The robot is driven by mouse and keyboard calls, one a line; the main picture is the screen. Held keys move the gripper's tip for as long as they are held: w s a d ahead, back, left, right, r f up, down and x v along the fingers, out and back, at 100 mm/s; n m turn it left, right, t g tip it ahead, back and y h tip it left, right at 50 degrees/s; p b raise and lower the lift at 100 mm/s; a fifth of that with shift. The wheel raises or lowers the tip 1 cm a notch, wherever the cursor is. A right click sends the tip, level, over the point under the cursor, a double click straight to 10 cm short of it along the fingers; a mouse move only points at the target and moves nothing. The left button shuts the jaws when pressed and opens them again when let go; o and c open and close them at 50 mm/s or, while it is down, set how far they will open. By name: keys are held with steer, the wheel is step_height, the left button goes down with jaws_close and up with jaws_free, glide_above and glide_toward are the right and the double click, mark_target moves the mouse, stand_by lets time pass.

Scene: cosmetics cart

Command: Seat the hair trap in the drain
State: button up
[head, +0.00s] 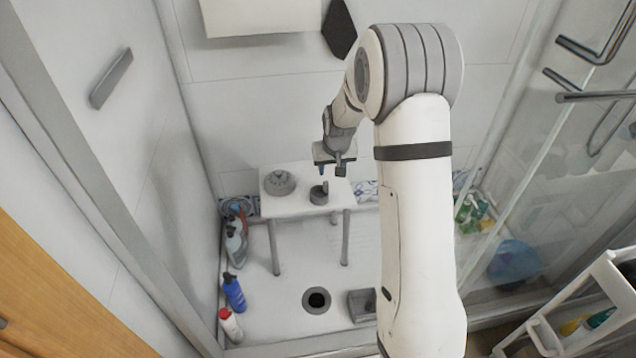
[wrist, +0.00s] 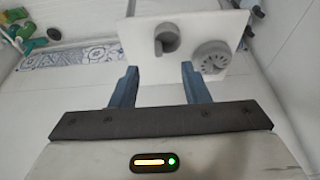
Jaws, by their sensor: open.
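A small dark grey cup-like piece (head: 319,195), apparently the hair trap, stands upright on a white stool (head: 299,207). In the wrist view the piece (wrist: 168,42) has an upright tab and a dark opening. A wider grey slotted round cover (head: 279,183) lies left of it on the stool; it also shows in the wrist view (wrist: 212,58). The round dark drain (head: 317,299) is open in the white shower floor in front of the stool. My gripper (head: 331,170) is open and empty, just above the cup-like piece; its fingers (wrist: 159,72) do not visibly touch it.
A grey box-like holder (head: 362,305) stands right of the drain. A blue bottle (head: 234,293), a white bottle with a red cap (head: 230,325) and a grey bottle (head: 236,243) stand along the left wall. A glass door (head: 520,130) is at the right.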

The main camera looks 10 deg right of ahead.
steer(key=p, duration=0.2)
glide_toward(326, 183)
steer(key=shift+t, duration=0.3)
steer(key=x, duration=0.9)
steer(key=shift+s+f+b, duration=0.15)
steer(key=shift+f+b, duration=0.2)
jaws_close()
